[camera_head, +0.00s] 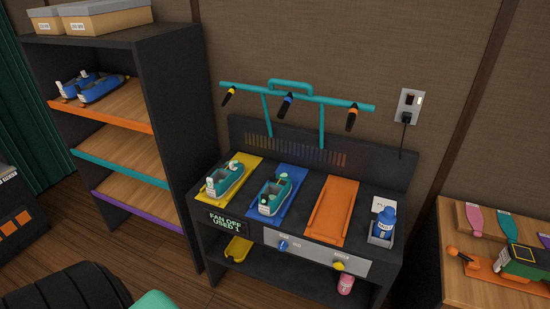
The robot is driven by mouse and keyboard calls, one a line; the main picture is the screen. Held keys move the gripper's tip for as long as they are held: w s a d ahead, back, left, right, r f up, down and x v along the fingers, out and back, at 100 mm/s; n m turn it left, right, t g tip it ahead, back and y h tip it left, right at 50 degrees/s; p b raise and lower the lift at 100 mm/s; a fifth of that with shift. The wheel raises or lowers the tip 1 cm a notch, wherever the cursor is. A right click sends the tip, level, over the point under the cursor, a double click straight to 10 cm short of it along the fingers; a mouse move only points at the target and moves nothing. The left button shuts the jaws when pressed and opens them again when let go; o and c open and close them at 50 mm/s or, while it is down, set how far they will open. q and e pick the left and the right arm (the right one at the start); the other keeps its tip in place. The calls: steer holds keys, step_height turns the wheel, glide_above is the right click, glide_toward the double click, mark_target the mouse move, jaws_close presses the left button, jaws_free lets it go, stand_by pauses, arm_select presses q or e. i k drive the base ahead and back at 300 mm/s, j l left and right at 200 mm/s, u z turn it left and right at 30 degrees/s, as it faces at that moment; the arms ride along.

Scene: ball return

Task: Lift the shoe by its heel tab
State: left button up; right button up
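Several shoes are in view, and I cannot tell which one the task means. A teal shoe (229,182) sits on the yellow pad of the dark bench, and another teal shoe (280,193) sits on the blue pad beside it. Both have small white parts at their ends; which is a heel tab is too small to tell. A pair of blue shoes (97,88) stands on the top shelf of the rack. A green and black shoe (523,263), cut off by the right edge, is on the wooden table. Neither of my grippers is in view.
The orange pad (333,211) is empty. A blue bottle (385,222) stands at the bench's right end. A teal rail (297,97) with several hanging nozzles spans above the pads. The rack's lower shelves (121,147) are bare. Wooden floor (215,292) shows in front.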

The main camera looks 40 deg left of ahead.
mark_target(273, 195)
steer(key=i+l+u, duration=0.1)
steer(key=l+u, duration=0.15)
steer(key=u, duration=0.15)
steer(key=l+u, duration=0.25)
steer(key=u, duration=0.2)
steer(key=i, duration=0.05)
